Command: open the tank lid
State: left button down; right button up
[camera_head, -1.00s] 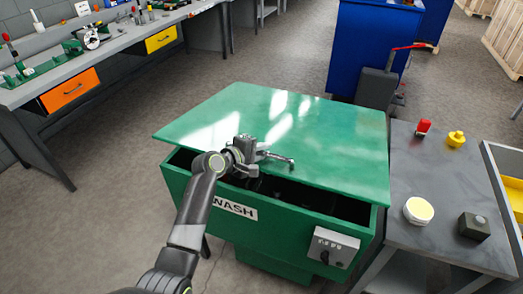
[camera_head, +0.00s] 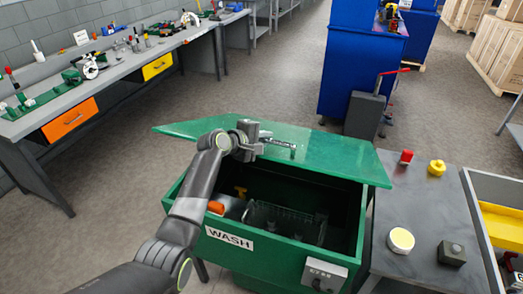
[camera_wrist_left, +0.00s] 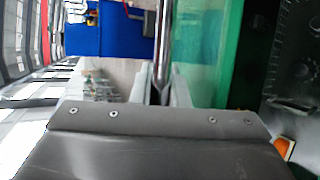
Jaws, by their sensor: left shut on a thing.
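The green tank (camera_head: 290,255) marked WASH stands in front of me. Its green lid (camera_head: 330,155) is tilted up at the near side, and the tank's inside shows below it. My left gripper (camera_head: 262,140) is shut on the lid's metal handle (camera_head: 281,142) at the lid's near edge. In the left wrist view the handle (camera_wrist_left: 163,45) runs as a bar between the fingers, with the lid (camera_wrist_left: 208,60) beside it. My left arm hides part of the tank's left side. My right gripper is not in view.
Inside the tank are a wire basket (camera_head: 285,217) and an orange item (camera_head: 216,207). A grey side table (camera_head: 420,210) at right bears a red item, a yellow item, a round pale-topped tin and a dark block. A blue cabinet (camera_head: 360,65) stands behind; a workbench (camera_head: 110,70) is at left.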

pick_arm(q)
jog(key=w+d+r+g+p, duration=0.1)
jog(key=w+r+p, duration=0.1)
jog(key=w+r, duration=0.3)
notch_tip(320, 180, up, 3)
jog(key=shift+w+d+r+y, duration=0.1)
jog(key=shift+w+d+y, duration=0.15)
jog(key=shift+d+y, duration=0.15)
jog(key=c, duration=1.7)
grip_release()
jog(key=b+v, duration=0.4)
jog(key=v, duration=1.3)
jog(key=shift+a+r, duration=0.15)
jog(key=shift+a, duration=0.05)
